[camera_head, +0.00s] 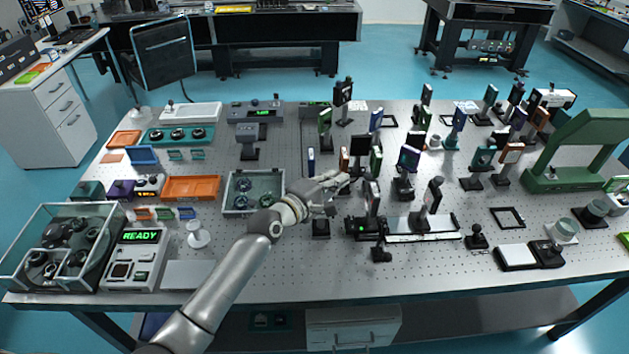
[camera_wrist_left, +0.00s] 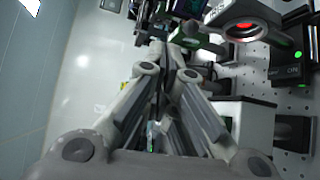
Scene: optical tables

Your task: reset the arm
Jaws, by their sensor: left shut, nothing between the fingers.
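My left arm (camera_head: 225,272) comes in from the bottom left and reaches over the front middle of the optical table (camera_head: 290,270). My left gripper (camera_head: 347,181) is above the table among the optics mounts, just right of a grey tray with round parts. In the left wrist view the fingers of my left gripper (camera_wrist_left: 172,50) come together, shut and with nothing between them. Whether the fingertips touch any mount behind them cannot be told. My right arm and right gripper are not in view.
Mounted optics (camera_head: 408,160) stand close around the gripper. A rail with mounts (camera_head: 425,228) lies to its right front. The grey tray (camera_head: 231,205), a READY device (camera_head: 139,262) and a glass-walled box (camera_head: 30,278) are to the left. The front middle tabletop is mostly clear.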

